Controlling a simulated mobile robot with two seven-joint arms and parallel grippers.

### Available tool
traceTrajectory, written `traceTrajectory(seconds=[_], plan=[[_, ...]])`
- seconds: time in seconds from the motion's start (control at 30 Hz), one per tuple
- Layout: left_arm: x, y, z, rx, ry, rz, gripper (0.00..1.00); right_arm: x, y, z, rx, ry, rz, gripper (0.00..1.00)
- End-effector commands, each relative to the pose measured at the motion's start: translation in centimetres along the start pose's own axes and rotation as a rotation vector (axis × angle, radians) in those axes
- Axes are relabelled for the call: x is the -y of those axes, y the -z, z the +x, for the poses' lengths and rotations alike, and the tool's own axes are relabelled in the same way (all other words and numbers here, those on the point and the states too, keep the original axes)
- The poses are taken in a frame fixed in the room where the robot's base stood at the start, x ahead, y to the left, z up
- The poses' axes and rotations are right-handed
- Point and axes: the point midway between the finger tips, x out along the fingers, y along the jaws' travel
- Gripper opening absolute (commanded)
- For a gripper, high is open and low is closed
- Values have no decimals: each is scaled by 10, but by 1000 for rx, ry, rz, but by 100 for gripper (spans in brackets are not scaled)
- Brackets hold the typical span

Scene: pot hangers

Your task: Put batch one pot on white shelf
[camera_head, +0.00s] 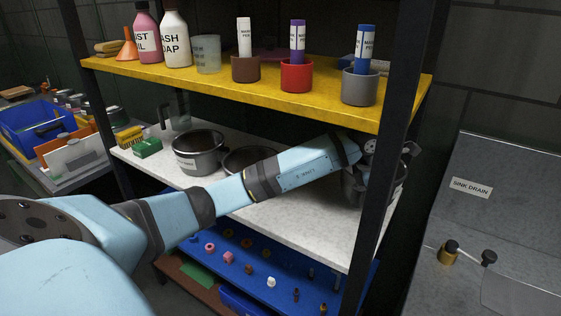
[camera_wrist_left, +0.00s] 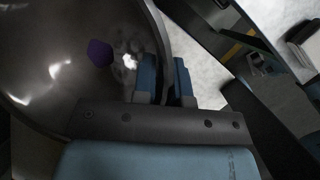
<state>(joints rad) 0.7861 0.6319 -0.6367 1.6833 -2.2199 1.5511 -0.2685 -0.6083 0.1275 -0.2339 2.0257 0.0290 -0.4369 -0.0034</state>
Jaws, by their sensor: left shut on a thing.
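My left arm reaches in from the left across the white shelf (camera_head: 290,220). My left gripper (camera_head: 372,152) is at the shelf's right end, beside the dark shelf post. It is shut on the rim of a dark metal pot (camera_head: 352,188), partly hidden by the post and my arm. In the left wrist view, the fingers (camera_wrist_left: 165,80) straddle the pot's wall, and a purple mark shows inside the pot (camera_wrist_left: 50,60). The pot is at shelf level; whether it rests on the surface is unclear. Its label is not readable. My right gripper is not in view.
A labelled grey pot (camera_head: 197,158) and a dark pan (camera_head: 250,158) stand farther left on the white shelf. The yellow shelf (camera_head: 200,80) above carries bottles and marker cups. A blue pegged tray (camera_head: 255,262) lies below. A sink (camera_head: 500,200) is at right.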

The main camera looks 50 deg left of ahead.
Motion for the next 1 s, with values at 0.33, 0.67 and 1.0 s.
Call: traceTrajectory(seconds=[0.33, 0.67, 1.0], plan=[[-41, 74, -27, -1, -3, -4, 0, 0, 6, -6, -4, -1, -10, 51], [-70, 131, -45, 0, -2, -2, 0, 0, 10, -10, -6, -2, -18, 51], [-71, 146, -30, 2, 0, -2, 0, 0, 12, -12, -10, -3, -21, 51]])
